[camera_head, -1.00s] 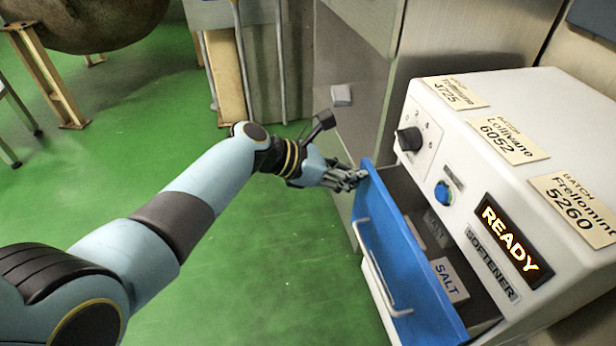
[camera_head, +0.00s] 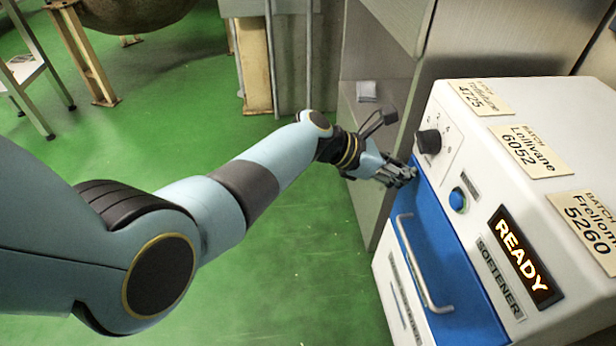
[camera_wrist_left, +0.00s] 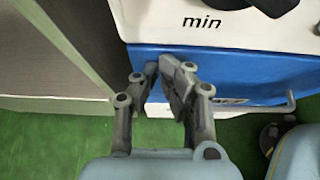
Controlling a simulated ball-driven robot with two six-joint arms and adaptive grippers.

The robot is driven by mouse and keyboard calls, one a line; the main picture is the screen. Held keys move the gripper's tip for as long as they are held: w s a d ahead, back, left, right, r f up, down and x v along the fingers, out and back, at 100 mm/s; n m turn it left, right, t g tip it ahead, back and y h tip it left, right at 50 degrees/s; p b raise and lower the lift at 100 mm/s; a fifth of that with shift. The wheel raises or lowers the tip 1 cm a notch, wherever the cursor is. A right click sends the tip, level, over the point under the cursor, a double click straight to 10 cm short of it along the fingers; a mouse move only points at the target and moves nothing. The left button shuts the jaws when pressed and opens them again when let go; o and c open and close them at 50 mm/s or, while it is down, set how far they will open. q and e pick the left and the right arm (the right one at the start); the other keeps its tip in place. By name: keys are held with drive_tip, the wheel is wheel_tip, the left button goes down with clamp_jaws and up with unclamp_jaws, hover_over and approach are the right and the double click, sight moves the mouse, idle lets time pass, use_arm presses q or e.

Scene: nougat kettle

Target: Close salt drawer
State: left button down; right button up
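The blue salt drawer (camera_head: 446,262) is in the white softener machine (camera_head: 456,123), its front now about level with the machine's face. Its pale bar handle (camera_head: 418,264) runs along the front. The drawer's inside is hidden. My left gripper (camera_head: 408,174) is at the drawer front's upper far corner, apparently touching it. In the left wrist view the gripper (camera_wrist_left: 166,66) has its fingertips close together against the blue front (camera_wrist_left: 225,75), with nothing seen between them. My right gripper is not in view.
The machine's black knob (camera_head: 428,142), blue button (camera_head: 458,199) and lit READY display (camera_head: 524,257) sit right of the drawer. A grey metal cabinet (camera_head: 385,60) stands behind. The green floor (camera_head: 290,270) to the left is clear.

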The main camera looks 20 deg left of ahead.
use_arm(q)
drive_tip(key=v, duration=1.2)
drive_tip(key=s+a+f+m+g+y, duration=0.25)
drive_tip(key=s+f, duration=0.35)
drive_tip(key=s, duration=0.4)
drive_tip(key=s+a+f+m+g+y, duration=0.1)
drive_tip(key=s+a+f+m, duration=0.15)
drive_tip(key=s+f, duration=0.55)
drive_tip(key=s+a+f+m+g+y, duration=0.2)
drive_tip(key=s+a+f, duration=0.25)
drive_tip(key=s, duration=0.85)
drive_tip(key=s+a+m+y, duration=0.6)
drive_tip(key=a+m, duration=0.4)
drive_tip(key=m, duration=0.8)
drive_tip(key=s+a+f+p, duration=0.1)
drive_tip(key=s+f+p, duration=0.2)
drive_tip(key=s+p, duration=1.3)
drive_tip(key=shift+n, duration=0.3)
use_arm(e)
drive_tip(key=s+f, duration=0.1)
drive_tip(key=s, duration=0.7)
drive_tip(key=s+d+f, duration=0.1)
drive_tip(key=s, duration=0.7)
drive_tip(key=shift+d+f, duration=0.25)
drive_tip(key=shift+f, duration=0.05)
